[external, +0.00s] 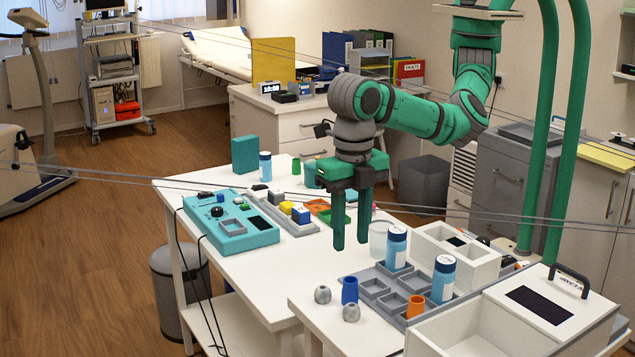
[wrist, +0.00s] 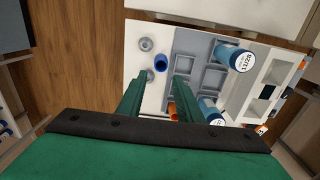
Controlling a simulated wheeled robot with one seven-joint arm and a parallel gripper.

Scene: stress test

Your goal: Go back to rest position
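My gripper (external: 351,238) hangs pointing down from my green arm, above the white tables near the middle of the external view. Its two green fingers are parallel with a clear gap between them, and nothing is held. In the wrist view the fingers of my gripper (wrist: 158,88) stand apart over the near table and the grey compartment tray (wrist: 186,42). My arm is bent and reaches out from the upper right of the external view.
The grey tray (external: 372,288) holds two blue-white bottles (external: 396,248) (external: 443,279) and an orange cup (external: 415,307). A blue cup (external: 349,290) and grey knobs (external: 322,295) stand beside it. A teal device (external: 232,228) is on the left. White open boxes (external: 470,330) stand right.

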